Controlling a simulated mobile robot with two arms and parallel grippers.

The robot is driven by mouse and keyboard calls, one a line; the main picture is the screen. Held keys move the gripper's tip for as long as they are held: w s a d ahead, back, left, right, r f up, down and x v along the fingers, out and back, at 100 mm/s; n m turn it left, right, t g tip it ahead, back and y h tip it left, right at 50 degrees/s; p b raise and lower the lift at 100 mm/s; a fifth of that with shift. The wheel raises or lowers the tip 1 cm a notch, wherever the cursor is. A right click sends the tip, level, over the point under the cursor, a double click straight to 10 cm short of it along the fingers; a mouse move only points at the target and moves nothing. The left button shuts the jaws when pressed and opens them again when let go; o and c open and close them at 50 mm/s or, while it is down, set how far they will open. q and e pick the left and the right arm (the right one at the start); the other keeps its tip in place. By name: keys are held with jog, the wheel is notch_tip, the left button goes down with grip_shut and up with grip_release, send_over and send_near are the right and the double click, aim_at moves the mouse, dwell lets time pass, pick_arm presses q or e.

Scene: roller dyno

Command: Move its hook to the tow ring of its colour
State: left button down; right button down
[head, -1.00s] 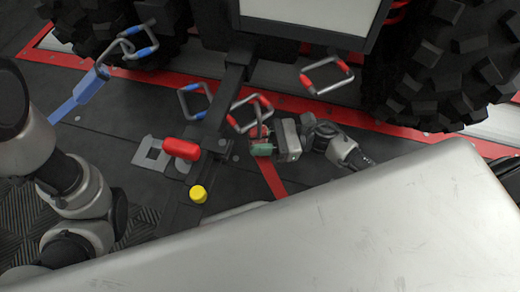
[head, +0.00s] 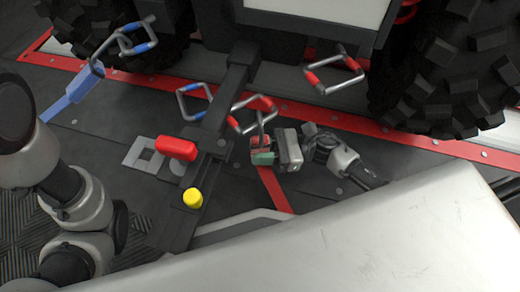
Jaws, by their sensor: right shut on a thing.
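My right gripper (head: 264,152) is shut on the red hook (head: 260,142), whose red strap (head: 273,188) runs down below it. The hook's grey metal end reaches up to the lower part of the near tow ring with red marks (head: 252,115). I cannot tell whether it passes through that ring or only overlaps it. Another red-marked tow ring (head: 333,72) is at the right. A blue-marked ring (head: 195,102) is left of the centre bar. The blue hook (head: 86,82) on its strap reaches up to another blue-marked ring (head: 138,38) at the upper left. My left gripper is not visible.
A dark bar (head: 228,90) runs down from the vehicle, with a red handle (head: 176,148) and a yellow knob (head: 193,198) near its lower end. Large tyres (head: 445,70) flank it. My own pale body covers the lower right.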

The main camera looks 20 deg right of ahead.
jog(key=c, duration=0.8)
grip_release()
jog(key=p+v, duration=0.3)
jog(key=v, duration=0.7)
jog(key=shift+d+p, duration=0.4)
